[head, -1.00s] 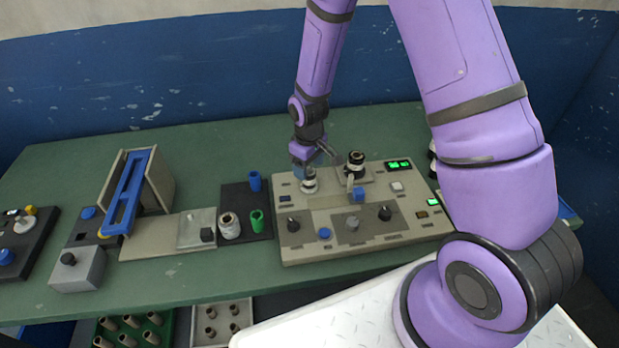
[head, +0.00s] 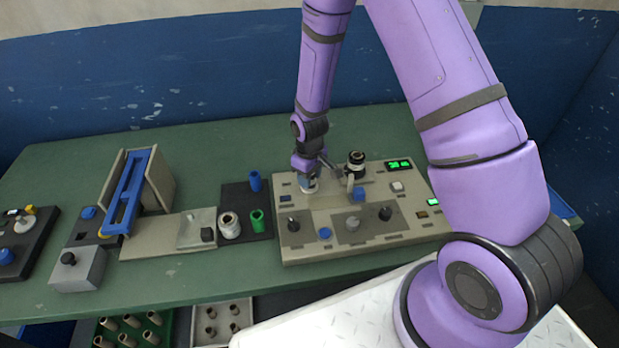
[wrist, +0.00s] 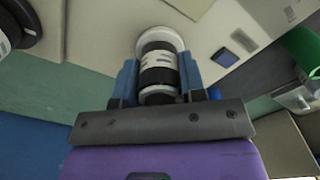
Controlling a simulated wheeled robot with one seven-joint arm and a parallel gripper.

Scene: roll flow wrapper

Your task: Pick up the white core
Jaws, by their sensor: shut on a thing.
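The white core (wrist: 157,57) stands on the left post of the beige machine panel (head: 372,251). It is a short white cylinder with dark bands, above a round white base. In the wrist view, my gripper (wrist: 158,82) has its two blue fingers closed on either side of it. In the head view, my gripper (head: 307,180) is low over the panel's back left, and its fingers hide most of the core. I cannot tell whether the core is clear of its post.
A black-and-white post (head: 356,162) stands close to the right of my gripper. Knobs and buttons fill the panel front. A dark tray (head: 236,195) at left holds a blue piece (head: 254,181), a green piece (head: 257,221) and another white hollow cylinder (head: 229,226).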

